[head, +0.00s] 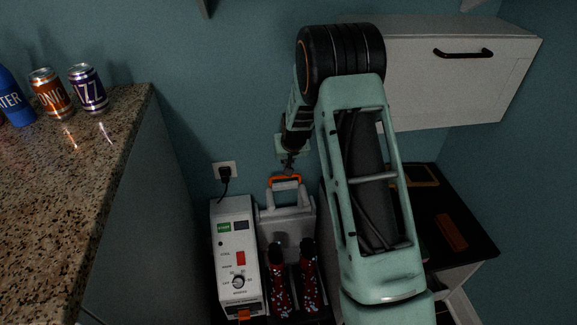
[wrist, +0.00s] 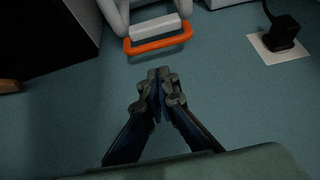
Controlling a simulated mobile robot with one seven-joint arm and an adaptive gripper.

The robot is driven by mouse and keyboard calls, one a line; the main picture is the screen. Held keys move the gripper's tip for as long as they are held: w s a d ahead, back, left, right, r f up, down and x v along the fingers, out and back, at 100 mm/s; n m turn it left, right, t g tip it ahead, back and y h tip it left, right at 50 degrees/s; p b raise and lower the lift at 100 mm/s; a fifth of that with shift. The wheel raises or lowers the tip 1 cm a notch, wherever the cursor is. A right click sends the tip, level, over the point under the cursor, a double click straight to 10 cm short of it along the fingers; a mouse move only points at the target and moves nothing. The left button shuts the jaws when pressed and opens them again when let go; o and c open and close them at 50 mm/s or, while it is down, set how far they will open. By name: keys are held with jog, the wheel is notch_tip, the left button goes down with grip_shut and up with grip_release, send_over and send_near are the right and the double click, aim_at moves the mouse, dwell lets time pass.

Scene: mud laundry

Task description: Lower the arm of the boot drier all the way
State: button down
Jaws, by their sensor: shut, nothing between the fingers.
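The boot drier (head: 234,254) is a pale box with a dial, a red switch and small green and dark panels on its front. Beside it on the right stands its grey arm (head: 288,215), upright, with an orange grip bar (head: 285,180) on top. Two red patterned boots (head: 294,284) stand in front of this arm. My gripper (head: 289,170) is shut and empty at the orange bar in the head view. In the wrist view the closed fingertips (wrist: 160,73) are apart from the bar (wrist: 158,39). My forearm hides what lies right of the drier.
A granite counter (head: 92,157) with cans and a blue bottle (head: 14,98) fills the left. A wall socket with a black plug (head: 224,171) is behind the drier. A white wall cabinet (head: 455,78) and a dark-topped bench (head: 450,195) are at the right.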

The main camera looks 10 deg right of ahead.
jog(key=b+x, duration=0.2)
jog(key=x, duration=0.7)
jog(key=shift+s, duration=0.25)
